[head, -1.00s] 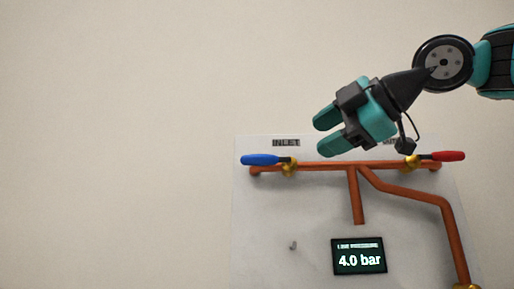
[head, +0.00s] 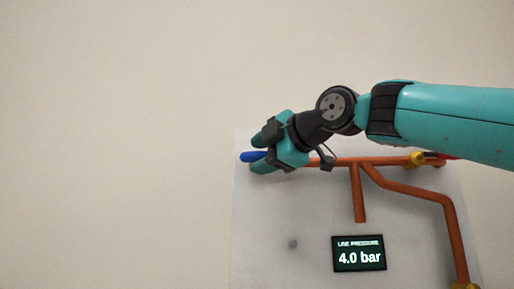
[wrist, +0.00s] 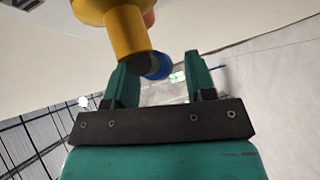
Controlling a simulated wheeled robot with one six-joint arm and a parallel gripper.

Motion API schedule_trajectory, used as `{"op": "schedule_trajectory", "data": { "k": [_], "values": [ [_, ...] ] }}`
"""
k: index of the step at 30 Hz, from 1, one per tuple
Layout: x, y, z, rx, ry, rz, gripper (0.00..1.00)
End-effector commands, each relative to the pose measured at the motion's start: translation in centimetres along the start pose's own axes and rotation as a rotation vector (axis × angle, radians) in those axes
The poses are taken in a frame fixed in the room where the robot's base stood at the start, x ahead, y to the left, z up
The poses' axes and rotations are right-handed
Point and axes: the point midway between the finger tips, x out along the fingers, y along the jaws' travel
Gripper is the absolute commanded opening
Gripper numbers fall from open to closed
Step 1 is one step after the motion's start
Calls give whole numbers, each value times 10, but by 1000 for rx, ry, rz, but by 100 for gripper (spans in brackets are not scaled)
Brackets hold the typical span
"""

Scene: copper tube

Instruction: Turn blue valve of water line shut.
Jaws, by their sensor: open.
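The blue valve handle (head: 248,157) shows at the left end of the copper pipe, pointing left. My gripper (head: 257,154) is over it, with one finger above and one below in the head view. The wrist view shows the brass valve body (wrist: 125,30) close up, with the blue handle (wrist: 159,68) in the gap of my gripper (wrist: 160,75), nearer the left finger. The jaws are open; I cannot tell whether a finger touches the handle. My gripper hides most of the handle and the brass body in the head view.
A copper pipe (head: 385,161) runs right to another brass valve (head: 417,158) with a red handle (head: 436,155), partly behind my arm. A branch pipe bends down at right. The display (head: 359,254) reads 4.0 bar. The wall at left is clear.

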Motion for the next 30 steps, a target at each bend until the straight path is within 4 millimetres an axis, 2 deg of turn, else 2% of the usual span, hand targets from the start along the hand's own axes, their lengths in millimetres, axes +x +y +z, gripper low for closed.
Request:
{"op": "schedule_trajectory", "data": {
  "k": [5,14,18,21,30],
  "values": [
    [14,1,-1,1,1,0,50],
    [16,0,0,0,0,1,50],
    [16,0,0,0,0,0,18],
    [16,0,0,1,0,0,0],
    [10,-3,2,-14,-11,-14,0]
  ]
}}
